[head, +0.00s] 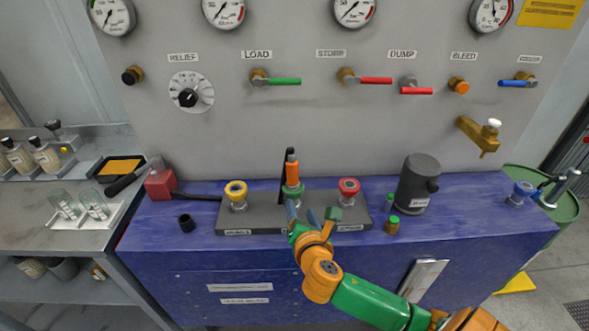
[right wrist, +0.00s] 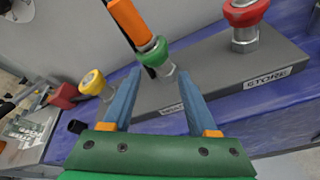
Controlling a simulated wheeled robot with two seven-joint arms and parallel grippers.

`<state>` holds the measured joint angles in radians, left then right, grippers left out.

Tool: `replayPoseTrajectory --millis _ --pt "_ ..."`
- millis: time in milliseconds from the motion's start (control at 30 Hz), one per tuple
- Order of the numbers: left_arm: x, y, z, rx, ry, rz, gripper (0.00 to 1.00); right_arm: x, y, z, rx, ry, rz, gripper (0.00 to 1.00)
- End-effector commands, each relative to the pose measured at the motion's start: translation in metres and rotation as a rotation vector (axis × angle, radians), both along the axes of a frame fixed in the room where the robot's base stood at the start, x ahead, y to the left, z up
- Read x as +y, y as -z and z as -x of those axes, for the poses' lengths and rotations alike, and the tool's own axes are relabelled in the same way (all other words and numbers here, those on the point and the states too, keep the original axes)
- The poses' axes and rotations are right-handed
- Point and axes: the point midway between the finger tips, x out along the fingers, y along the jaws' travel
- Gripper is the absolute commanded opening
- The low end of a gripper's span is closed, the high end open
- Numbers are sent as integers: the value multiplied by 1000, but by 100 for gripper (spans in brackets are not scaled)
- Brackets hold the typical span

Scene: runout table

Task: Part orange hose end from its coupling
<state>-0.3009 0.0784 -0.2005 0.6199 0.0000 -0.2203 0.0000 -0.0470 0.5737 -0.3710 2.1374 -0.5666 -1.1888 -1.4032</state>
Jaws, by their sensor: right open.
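The orange hose end (head: 292,171) stands upright in a green-collared coupling (head: 292,191) at the middle of a grey block on the blue table. A black hose rises behind it. In the right wrist view the orange hose end (right wrist: 130,20) meets the green collar (right wrist: 154,53), with a metal fitting under it. My right gripper (head: 309,212) is open in front of the coupling. Its blue fingers (right wrist: 158,95) point at the coupling, which shows between and beyond their tips; I cannot tell whether they touch it. My left gripper is not in view.
On the grey block (head: 262,221) stand a yellow-collared coupling (head: 237,193) at left and a red-collared one (head: 348,190) at right. A dark grey canister (head: 418,184) and a small green-topped fitting (head: 392,225) stand farther right. A black cap (head: 186,223) sits at left.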

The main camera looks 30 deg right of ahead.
Motion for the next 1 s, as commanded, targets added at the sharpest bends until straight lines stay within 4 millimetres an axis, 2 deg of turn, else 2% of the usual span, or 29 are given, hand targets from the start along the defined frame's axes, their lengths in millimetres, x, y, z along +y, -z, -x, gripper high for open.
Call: replayPoseTrajectory --millis 33,100,233,600,733,933,967,1000 --pt "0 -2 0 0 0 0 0 -5 -27 -11 -19 -47 175 59" --pt "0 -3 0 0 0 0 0 -9 -59 -21 -29 -95 414 59" --pt "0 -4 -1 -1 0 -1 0 -12 -91 -30 -30 -124 666 59" --pt "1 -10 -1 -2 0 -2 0 -36 -93 -85 -25 -124 691 59" --pt "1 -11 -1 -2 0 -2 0 -40 -92 -94 -25 -127 690 59" --pt "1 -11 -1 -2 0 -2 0 -40 -91 -95 -26 -128 689 59" --pt "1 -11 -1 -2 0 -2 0 -40 -91 -95 -25 -127 689 56" --pt "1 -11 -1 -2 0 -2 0 -40 -91 -94 -25 -128 687 45"
